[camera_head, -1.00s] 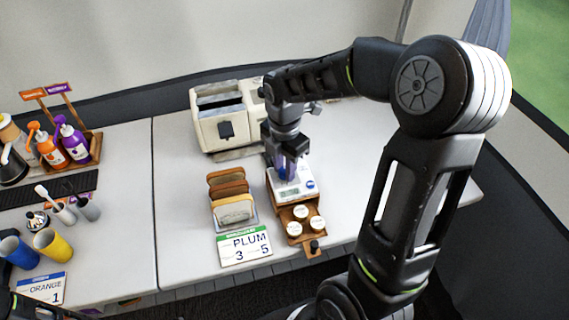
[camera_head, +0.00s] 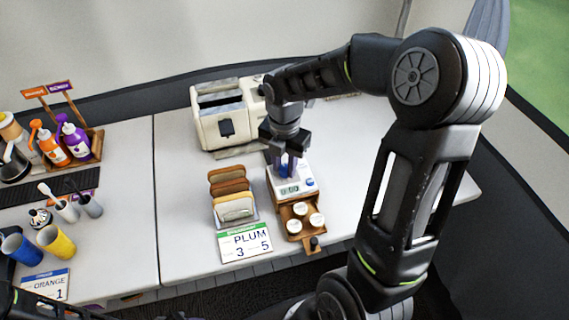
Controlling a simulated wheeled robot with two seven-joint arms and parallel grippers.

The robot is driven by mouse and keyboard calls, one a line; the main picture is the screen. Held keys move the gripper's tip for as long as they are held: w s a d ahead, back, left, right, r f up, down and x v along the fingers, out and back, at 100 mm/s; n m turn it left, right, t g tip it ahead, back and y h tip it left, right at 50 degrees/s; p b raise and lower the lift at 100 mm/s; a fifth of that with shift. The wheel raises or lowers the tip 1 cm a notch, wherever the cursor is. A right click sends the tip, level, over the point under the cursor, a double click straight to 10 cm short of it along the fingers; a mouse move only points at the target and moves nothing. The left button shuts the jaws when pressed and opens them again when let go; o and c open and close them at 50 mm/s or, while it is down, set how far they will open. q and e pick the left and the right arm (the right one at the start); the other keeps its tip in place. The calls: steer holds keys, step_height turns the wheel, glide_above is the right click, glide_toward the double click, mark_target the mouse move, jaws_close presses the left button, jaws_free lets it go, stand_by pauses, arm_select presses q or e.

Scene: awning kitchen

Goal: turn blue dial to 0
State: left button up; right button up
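My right gripper (camera_head: 287,157) points down over the back of a white device (camera_head: 291,187) with a small display, which looks like a scale. Something blue (camera_head: 285,169) shows between and below its fingers, mostly hidden by them. I cannot tell whether this is the blue dial or whether the fingers grip it. A small round blue mark (camera_head: 309,183) sits at the device's front right. The dial's markings are too small to read. Part of my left arm shows at the bottom left; its gripper is out of view.
A cream toaster (camera_head: 222,125) stands behind. A wooden tray (camera_head: 302,235) with white-lidded jars is in front. The table is clear to the right.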

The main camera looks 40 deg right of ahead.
mark_target(284, 168)
steer(key=o, duration=0.4)
step_height(284, 168, up, 8)
steer(key=shift+f, duration=0.1)
stand_by(0.5)
stand_by(0.4)
